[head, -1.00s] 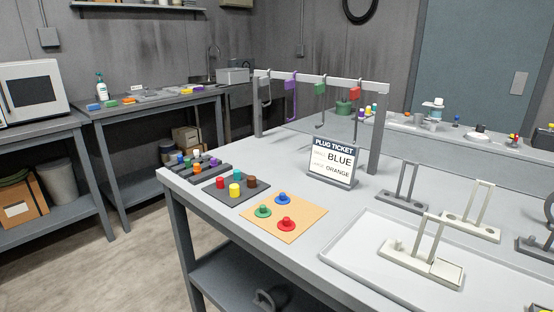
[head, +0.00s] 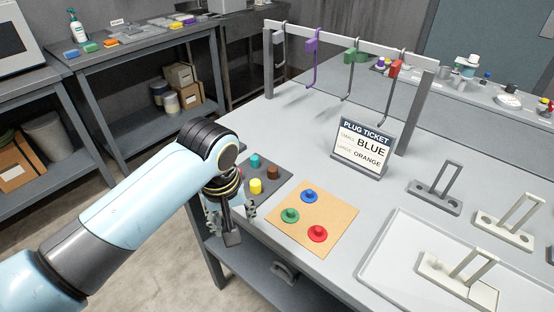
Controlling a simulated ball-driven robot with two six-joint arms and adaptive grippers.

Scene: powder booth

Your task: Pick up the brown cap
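The brown cap (head: 272,172) is a short cylinder standing on a dark grey mat (head: 284,180), near its right side. A teal cap (head: 255,160) and a yellow cap (head: 256,186) stand beside it. My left gripper (head: 231,218) hangs pointing down at the table's front left edge, left of and nearer than the brown cap, not touching it. Its fingers look spread apart with no cap between them. The left part of the mat is hidden behind my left arm. My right gripper is not in view.
A tan board (head: 330,239) with blue, green and red knobbed plugs lies right of the mat. A plug ticket sign (head: 363,147) stands behind it.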

